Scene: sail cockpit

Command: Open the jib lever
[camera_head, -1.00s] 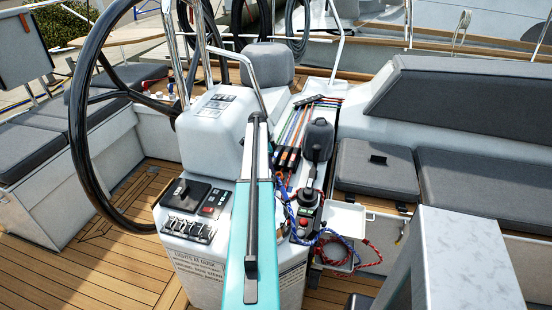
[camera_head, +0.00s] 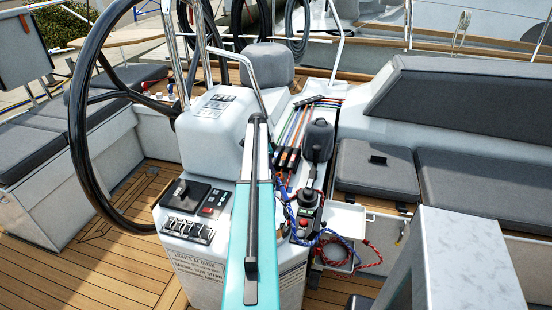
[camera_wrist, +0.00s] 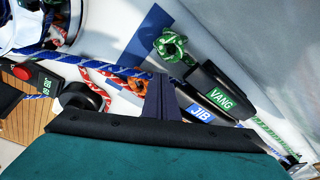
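In the wrist view the blue JIB label (camera_wrist: 201,113) marks a dark lever body, which is partly hidden by the dark edge of my wrist. My gripper (camera_wrist: 161,82) shows as two dark fingers side by side, with no clear gap between them. It is just left of the JIB label and appears empty; I cannot tell whether it touches the lever. The VANG lever (camera_wrist: 220,97) with a green label lies beside the jib lever, to its upper right. In the head view the row of levers (camera_head: 289,157) is partly behind my arm, and the gripper is hidden.
A green rope coil (camera_wrist: 172,45), orange rope (camera_wrist: 130,84) and blue rope (camera_wrist: 85,64) lie near the fingers. A black winch (camera_head: 317,140) stands right of the levers. A control box with a red button (camera_head: 305,222) and the steering wheel (camera_head: 80,130) flank the console.

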